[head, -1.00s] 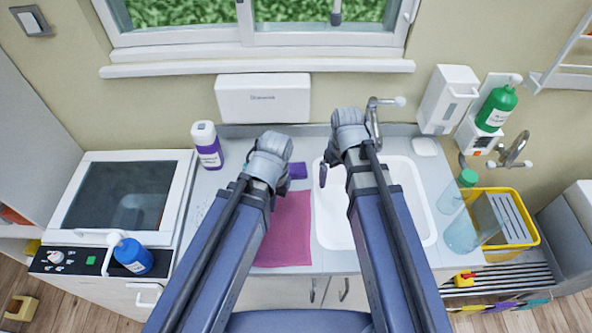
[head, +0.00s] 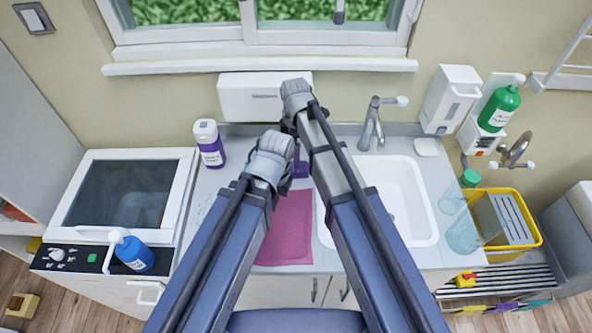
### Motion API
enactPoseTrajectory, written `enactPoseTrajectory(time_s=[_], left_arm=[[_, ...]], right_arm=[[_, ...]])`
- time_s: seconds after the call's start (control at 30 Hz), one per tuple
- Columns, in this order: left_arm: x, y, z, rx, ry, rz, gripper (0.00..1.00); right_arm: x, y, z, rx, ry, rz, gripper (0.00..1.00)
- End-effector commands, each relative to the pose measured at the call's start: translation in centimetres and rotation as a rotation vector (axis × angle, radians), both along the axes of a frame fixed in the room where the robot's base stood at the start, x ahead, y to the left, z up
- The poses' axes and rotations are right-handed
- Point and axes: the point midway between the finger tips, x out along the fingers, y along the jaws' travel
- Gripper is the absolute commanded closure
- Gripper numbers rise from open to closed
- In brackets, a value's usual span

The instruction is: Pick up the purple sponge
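The purple sponge (head: 300,170) lies on the grey counter behind the pink cloth, left of the sink. It is partly hidden behind my two arms. My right gripper (head: 291,130) is above and behind the sponge, largely hidden by its own wrist, so its opening does not show. My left gripper (head: 286,186) is just left of the sponge, low over the cloth's far edge; its fingers are mostly hidden under the wrist. I cannot tell whether either gripper touches the sponge.
The pink cloth (head: 287,232) lies in front of the sponge. The white sink (head: 424,237) and its tap (head: 372,128) are to the right. A white bottle with a purple label (head: 209,145) stands at the left. A white dispenser (head: 240,98) hangs on the wall behind.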

Motion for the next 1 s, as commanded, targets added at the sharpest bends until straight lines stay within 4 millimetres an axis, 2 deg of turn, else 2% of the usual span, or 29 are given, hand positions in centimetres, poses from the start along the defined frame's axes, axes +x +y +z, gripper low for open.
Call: enactPoseTrajectory(time_s=[0.2,0.43,0.57,0.9,1.0], left_arm=[[0.0,0.0,-2.3,0.0,0.0,0.001,1.0],[0.0,0.0,-2.5,0.0,0.0,0.001,1.0],[0.0,0.0,-3.3,0.0,0.0,0.001,1.0],[0.0,0.0,-7.3,0.0,0.0,0.001,1.0],[0.0,0.0,-7.7,0.0,0.0,0.001,1.0]], right_arm=[[0.0,-0.1,-2.3,0.0,0.0,-0.002,0.0],[0.0,-0.1,-2.5,0.0,-0.001,-0.003,0.0],[0.1,-0.1,-3.3,0.0,-0.001,-0.003,0.0],[0.2,-0.3,-7.3,0.0,-0.001,-0.003,0.0],[0.2,-0.3,-7.7,0.0,-0.001,-0.003,0.0]])
